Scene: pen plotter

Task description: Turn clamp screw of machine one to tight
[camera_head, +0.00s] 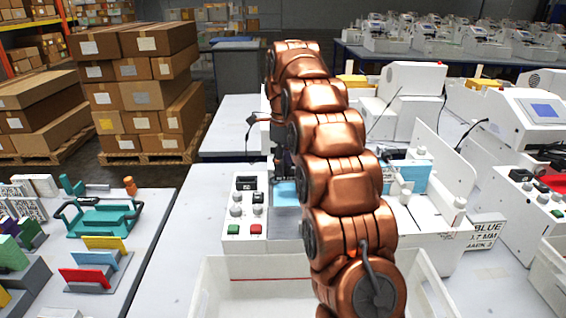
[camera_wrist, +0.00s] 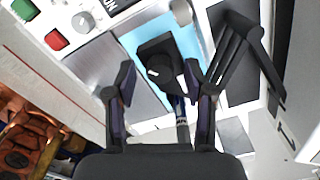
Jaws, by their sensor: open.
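Machine one, a white pen plotter (camera_head: 245,226), stands at the centre of the head view, largely hidden by my copper arm. In the wrist view a black block with a round dark knob (camera_wrist: 159,66), which looks like the clamp screw, sits above a blue sheet (camera_wrist: 207,44). A dark pen-like rod (camera_wrist: 181,108) shows below the block. My gripper (camera_wrist: 157,78) is open. Its fingers are on either side of the block, with the knob between the fingertips in the picture. I cannot tell whether they touch it. The sheet also shows in the head view (camera_head: 287,194).
The control panel has green (camera_head: 233,230) and red buttons and knobs. An open white bin (camera_head: 215,275) is in front. A side table with colored holders (camera_head: 85,275) is at left; more plotters (camera_head: 535,110) stand at right. Stacked boxes (camera_head: 140,95) are behind.

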